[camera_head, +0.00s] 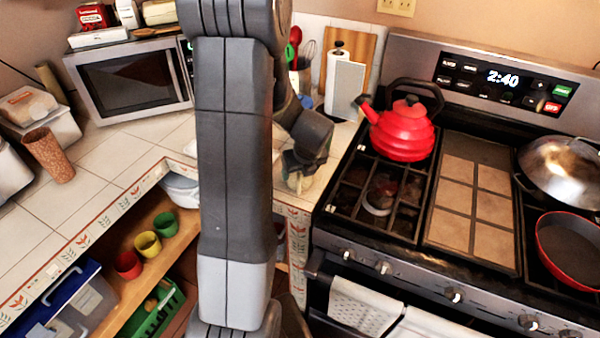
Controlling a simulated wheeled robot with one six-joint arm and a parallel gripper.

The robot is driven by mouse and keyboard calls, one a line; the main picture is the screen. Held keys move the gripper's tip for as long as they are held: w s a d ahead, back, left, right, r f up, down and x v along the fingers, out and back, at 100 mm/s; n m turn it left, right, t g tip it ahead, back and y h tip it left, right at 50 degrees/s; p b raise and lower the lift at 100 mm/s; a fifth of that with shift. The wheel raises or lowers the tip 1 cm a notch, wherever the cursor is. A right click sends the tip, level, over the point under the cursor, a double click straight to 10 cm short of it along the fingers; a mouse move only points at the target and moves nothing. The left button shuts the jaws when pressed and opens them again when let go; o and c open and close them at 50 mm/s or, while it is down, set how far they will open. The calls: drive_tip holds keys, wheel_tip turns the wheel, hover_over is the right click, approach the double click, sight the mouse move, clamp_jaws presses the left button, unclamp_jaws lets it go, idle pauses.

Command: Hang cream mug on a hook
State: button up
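I cannot make out a cream mug or a hook in this view. My arm fills the middle of the picture from top to bottom and hides part of the counter and the corner shelf. My wrist shows to the right of the arm, above the counter corner by the stove. My gripper (298,170) is mostly hidden there, small and unclear. Something pale shows around it, but I cannot tell what it is or whether the gripper holds it.
A red kettle (402,130) stands on the stove (425,250); a lidded pan (565,170) and red pan (572,248) are at right. A paper towel roll (345,88) stands behind my wrist. A microwave (130,82) and brown cup (49,155) are left. Colored cups (148,244) sit on the shelf below.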

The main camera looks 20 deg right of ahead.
wheel_tip(320, 180, up, 10)
idle(0.5)
idle(0.7)
